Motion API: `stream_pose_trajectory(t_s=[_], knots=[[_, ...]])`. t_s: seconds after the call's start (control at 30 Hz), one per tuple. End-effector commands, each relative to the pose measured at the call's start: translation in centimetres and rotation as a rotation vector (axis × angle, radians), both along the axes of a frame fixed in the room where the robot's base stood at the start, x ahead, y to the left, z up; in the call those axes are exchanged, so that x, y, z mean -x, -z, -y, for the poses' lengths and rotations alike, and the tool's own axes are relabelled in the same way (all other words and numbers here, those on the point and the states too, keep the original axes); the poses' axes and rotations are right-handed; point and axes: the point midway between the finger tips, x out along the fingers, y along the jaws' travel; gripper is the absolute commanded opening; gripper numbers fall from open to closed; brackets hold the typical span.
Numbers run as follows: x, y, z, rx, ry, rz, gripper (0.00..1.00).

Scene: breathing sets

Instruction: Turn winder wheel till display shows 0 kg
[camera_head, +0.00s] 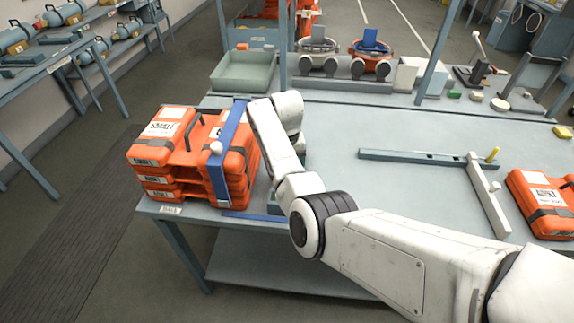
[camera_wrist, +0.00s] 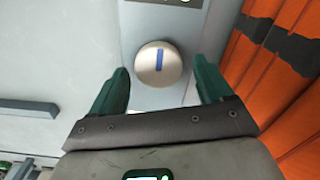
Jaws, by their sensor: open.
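The winder wheel (camera_wrist: 150,69), a round pale knob with a blue bar mark, shows in the wrist view on a grey panel (camera_wrist: 140,18). My gripper (camera_wrist: 161,76) is open, with one green finger on each side of the wheel. I cannot tell whether either finger touches it. A dark display (camera_wrist: 172,1) is cut off at the top edge of the wrist view; its reading cannot be made out. In the head view my arm covers this spot, and the gripper is not clearly seen there.
Stacked orange cases (camera_head: 165,137) with a blue strap (camera_head: 222,150) stand at the workbench's left end; orange case sides (camera_wrist: 296,70) are close right of my gripper in the wrist view. A grey bar (camera_head: 415,158) and another orange case (camera_head: 545,205) lie to the right.

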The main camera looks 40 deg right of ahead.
Motion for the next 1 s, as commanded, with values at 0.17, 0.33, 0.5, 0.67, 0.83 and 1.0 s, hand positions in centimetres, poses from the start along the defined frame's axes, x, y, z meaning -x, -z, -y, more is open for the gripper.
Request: stream_pose_trajectory(t_s=[0.17,0.33,0.5,0.67,0.83,1.0], knots=[[0.0,0.1,0.0,-0.001,0.001,-0.002,0.79],[0.0,-1.0,0.0,0.001,0.001,0.002,0.79],[-0.1,-3.8,0.0,0.001,0.001,0.003,0.79],[-0.1,-6.9,0.0,0.001,0.001,0.003,0.79],[-0.1,-9.4,0.0,0.001,0.0,0.002,0.79],[0.0,-10.6,0.0,0.0,0.0,0.0,0.79]])
